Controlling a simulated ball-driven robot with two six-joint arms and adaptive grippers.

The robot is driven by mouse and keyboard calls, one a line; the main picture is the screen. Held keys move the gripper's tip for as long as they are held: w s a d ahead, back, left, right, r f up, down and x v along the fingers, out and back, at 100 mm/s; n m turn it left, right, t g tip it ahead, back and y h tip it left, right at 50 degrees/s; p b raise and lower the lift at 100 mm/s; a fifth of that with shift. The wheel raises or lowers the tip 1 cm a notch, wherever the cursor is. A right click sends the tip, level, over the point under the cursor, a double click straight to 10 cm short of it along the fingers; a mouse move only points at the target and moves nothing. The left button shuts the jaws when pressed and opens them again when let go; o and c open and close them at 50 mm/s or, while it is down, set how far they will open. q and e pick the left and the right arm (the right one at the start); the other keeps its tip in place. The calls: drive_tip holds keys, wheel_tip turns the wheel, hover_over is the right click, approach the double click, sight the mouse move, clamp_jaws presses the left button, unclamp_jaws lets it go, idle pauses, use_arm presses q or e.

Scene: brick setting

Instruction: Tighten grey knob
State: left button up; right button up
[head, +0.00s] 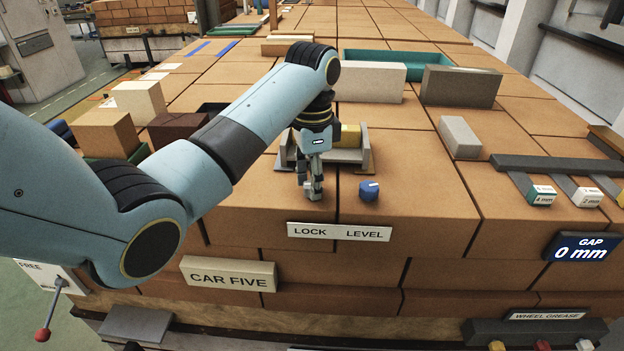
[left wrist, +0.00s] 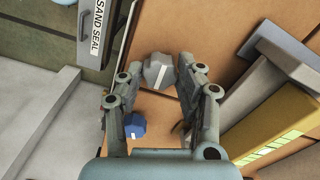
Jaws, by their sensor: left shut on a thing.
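The grey knob (left wrist: 157,70), faceted with a white pointer line, sits between the two fingertips of my left gripper (left wrist: 158,82) in the left wrist view. In the head view my left gripper (head: 312,190) points down above the LOCK end of the LOCK LEVEL label (head: 339,232), shut on the knob, which its fingers hide there. A blue knob (head: 369,190) with a white mark stands just to the right, apart from the gripper. It also shows in the left wrist view (left wrist: 134,125). My right gripper is in neither view.
A grey bracket with a yellow block (head: 351,136) stands close behind the gripper. Pale and brown blocks (head: 460,86) lie farther back. The brick top right of the blue knob is clear.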

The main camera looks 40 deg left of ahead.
use_arm(q)
drive_tip(key=shift+w+r, duration=0.1)
idle(0.5)
drive_tip(key=o, duration=1.1)
drive_tip(key=shift+m, duration=0.3)
drive_tip(key=shift+o, duration=0.2)
